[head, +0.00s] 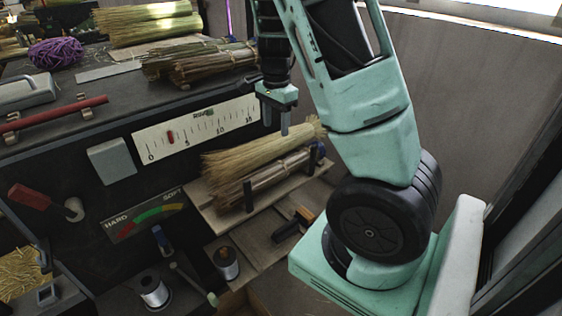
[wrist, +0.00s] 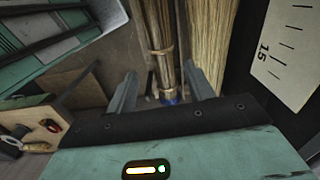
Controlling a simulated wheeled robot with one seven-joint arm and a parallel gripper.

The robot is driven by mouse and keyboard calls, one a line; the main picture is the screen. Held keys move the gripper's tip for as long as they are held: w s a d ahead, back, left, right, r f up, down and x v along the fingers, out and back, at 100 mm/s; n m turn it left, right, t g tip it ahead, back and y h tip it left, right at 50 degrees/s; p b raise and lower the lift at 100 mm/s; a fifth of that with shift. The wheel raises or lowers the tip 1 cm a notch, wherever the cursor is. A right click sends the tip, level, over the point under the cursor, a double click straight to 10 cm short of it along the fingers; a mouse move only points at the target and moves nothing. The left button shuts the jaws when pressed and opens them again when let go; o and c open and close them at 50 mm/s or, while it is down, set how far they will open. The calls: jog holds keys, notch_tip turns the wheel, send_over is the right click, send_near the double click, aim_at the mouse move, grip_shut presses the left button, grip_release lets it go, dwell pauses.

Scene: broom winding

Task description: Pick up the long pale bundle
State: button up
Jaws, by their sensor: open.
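A long pale bundle (head: 250,152) of straw lies on a wooden shelf below the dial panel in the head view. A darker, browner bundle (head: 272,178) lies in front of it, alongside. In the wrist view the pale bundle (wrist: 208,40) runs beside the panel and the brown bundle (wrist: 158,35) lies to its left, with a tie around it. My gripper (head: 285,115) is above the far right part of the pale bundle. In the wrist view its fingers (wrist: 166,92) are apart with nothing held between them.
The shelf (head: 226,217) has dark upright posts (head: 248,196) at its front edge. A dark machine with a ruled scale (head: 197,130) stands behind. More bundles (head: 200,62) and a purple twine ball (head: 56,53) lie on top. Spools (head: 225,262) stand below.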

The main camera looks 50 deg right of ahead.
jog(key=shift+m, duration=0.3)
jog(key=shift+s+d+f+p, duration=0.1)
jog(key=shift+d+f+p, duration=0.2)
jog(key=shift+f, duration=2.55)
jog(key=shift+s+d+f+p, duration=0.1)
jog(key=shift+d+f, duration=0.3)
jog(key=shift+f, duration=2.45)
jog(key=shift+s+d+f+p, duration=0.1)
jog(key=shift+d+f+p, duration=0.2)
jog(key=shift+f, duration=2.55)
jog(key=c, duration=0.7)
